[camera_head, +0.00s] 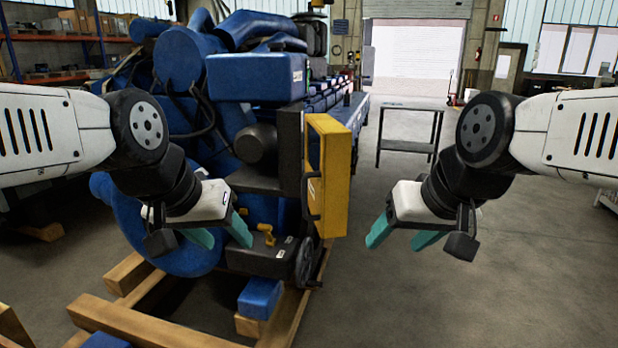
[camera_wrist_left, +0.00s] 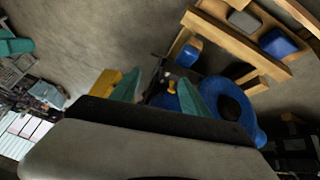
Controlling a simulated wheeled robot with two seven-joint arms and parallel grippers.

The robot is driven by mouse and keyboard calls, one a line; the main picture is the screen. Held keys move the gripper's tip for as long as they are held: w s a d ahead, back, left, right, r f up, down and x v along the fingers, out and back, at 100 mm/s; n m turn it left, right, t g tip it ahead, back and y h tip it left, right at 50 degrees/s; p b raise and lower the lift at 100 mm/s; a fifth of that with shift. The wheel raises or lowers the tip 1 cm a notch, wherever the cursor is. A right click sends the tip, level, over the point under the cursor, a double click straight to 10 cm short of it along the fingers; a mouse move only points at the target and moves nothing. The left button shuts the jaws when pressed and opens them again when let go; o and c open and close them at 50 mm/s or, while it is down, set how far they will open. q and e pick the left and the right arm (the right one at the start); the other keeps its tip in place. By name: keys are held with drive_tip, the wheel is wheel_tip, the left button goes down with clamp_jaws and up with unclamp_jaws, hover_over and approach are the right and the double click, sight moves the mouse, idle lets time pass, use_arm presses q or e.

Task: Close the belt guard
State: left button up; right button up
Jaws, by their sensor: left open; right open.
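The belt guard (camera_head: 338,178) is a yellow box-shaped door at the front of the blue engine (camera_head: 258,78). It stands swung open, with a black handle (camera_head: 312,192) on its left face. In the left wrist view a yellow part of the guard (camera_wrist_left: 103,82) shows beside a finger. My left gripper (camera_head: 220,236) is open and empty, left of the guard, in front of the engine's lower part. Its teal fingers also show in the left wrist view (camera_wrist_left: 158,96). My right gripper (camera_head: 400,240) is open and empty, to the right of the guard and apart from it.
The engine rests on a wooden frame (camera_head: 150,322) with blue blocks (camera_head: 260,297). A yellow valve-like part (camera_head: 265,232) and a black handwheel (camera_head: 304,262) sit low on the engine. A metal table (camera_head: 410,108) stands behind at right. The floor at right is clear.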

use_arm(q)
drive_tip(key=w+r+m, duration=0.1)
drive_tip(key=w+r+m+g, duration=0.1)
drive_tip(key=w+m, duration=0.1)
drive_tip(key=w+r+m, duration=0.1)
drive_tip(key=w, duration=0.1)
drive_tip(key=shift+w+d+r+g, duration=0.2)
drive_tip(key=shift+r+g, duration=0.1)
drive_tip(key=shift+g, duration=0.1)
clamp_jaws()
drive_tip(key=w+d+r+m+g+h, duration=0.15)
drive_tip(key=w+m+g, duration=0.45)
drive_tip(key=w+m, duration=1.2)
drive_tip(key=s+d+f, duration=0.2)
drive_tip(key=d+f, duration=0.6)
drive_tip(key=f, duration=0.1)
drive_tip(key=shift+s+f, duration=0.25)
drive_tip(key=shift+s, duration=0.05)
